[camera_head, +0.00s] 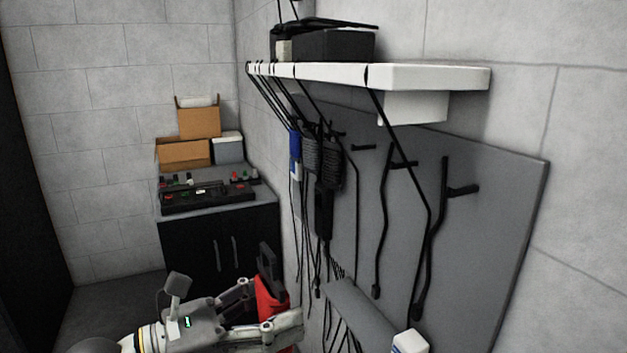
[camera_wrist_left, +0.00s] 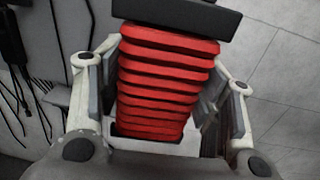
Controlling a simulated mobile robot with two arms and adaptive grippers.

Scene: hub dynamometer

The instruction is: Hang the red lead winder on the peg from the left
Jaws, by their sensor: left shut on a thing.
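My left gripper (camera_head: 276,306) is shut on the red lead winder (camera_head: 268,296), low in the middle of the head view. The winder's black end piece (camera_head: 268,262) sticks up above the fingers. In the left wrist view the ribbed red winder (camera_wrist_left: 165,82) sits between the two fingers, with a black bar (camera_wrist_left: 185,15) across its far end. The winder is apart from the grey pegboard (camera_head: 505,215). Black pegs stick out of the board: a right one (camera_head: 463,190), a middle one (camera_head: 403,164) and one farther left (camera_head: 364,147). My right gripper is not in view.
A blue winder (camera_head: 295,142) and dark coiled leads (camera_head: 328,160) hang at the board's left. Black leads (camera_head: 383,235) hang down from the white shelf (camera_head: 430,77) near the pegs. A dark cabinet (camera_head: 222,240) with boxes (camera_head: 183,152) stands behind.

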